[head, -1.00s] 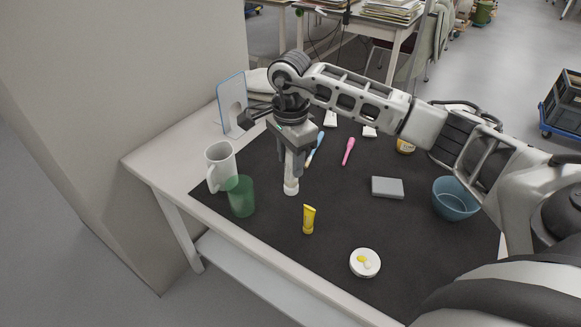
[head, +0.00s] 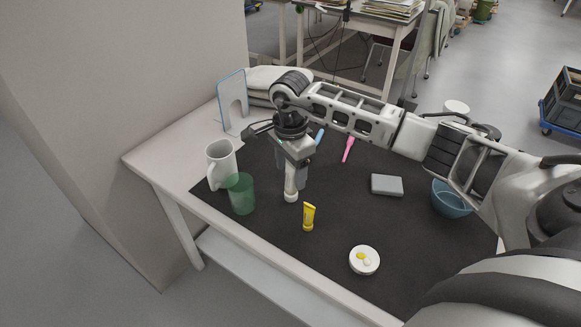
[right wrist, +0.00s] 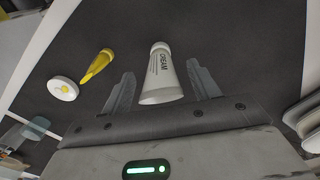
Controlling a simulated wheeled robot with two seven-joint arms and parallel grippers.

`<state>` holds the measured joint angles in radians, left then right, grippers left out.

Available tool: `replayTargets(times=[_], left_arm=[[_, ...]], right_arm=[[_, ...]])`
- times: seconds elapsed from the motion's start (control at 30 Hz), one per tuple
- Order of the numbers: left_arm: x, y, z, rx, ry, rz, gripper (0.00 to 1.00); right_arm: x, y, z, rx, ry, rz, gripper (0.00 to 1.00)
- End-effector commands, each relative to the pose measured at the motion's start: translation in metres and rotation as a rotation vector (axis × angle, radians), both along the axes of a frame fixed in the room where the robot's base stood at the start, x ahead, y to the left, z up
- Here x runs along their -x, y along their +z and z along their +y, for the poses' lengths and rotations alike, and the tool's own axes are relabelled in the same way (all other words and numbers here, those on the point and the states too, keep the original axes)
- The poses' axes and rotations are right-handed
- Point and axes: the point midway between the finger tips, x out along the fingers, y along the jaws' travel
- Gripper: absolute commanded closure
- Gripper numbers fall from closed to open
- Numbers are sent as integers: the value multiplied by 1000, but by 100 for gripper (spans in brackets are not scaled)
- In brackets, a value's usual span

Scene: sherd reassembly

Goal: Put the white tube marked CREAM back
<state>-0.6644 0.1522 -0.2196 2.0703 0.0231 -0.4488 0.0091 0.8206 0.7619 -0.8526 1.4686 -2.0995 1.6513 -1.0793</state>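The white tube marked CREAM (head: 291,186) stands upright on its cap on the dark mat, right of the green cup; its lettering shows in the right wrist view (right wrist: 161,75). My right gripper (right wrist: 162,88) is open, with one finger on each side of the tube's upper end and a visible gap on both sides. In the head view my right gripper (head: 291,172) is directly above and around the tube, hiding its upper part. My left gripper is not in view.
A green cup (head: 241,195) and white mug (head: 221,163) stand left of the tube. A yellow tube (head: 308,217) and a round white dish (head: 364,260) are nearer the front. A grey box (head: 387,185) and blue bowl (head: 449,200) are to the right. Bare mat lies between them.

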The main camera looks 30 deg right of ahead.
Motion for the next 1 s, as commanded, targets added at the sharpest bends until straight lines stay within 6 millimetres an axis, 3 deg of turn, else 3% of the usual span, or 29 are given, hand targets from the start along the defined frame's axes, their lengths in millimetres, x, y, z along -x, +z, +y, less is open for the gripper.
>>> replayTargets(times=[0.3, 0.7, 1.0], left_arm=[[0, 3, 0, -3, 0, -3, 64], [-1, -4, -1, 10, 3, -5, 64], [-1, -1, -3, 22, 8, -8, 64]], right_arm=[[-1, 11, 0, 0, 0, -3, 39], [-1, 93, 0, 0, 0, -5, 39], [-1, 122, 0, 0, -1, -1, 39]])
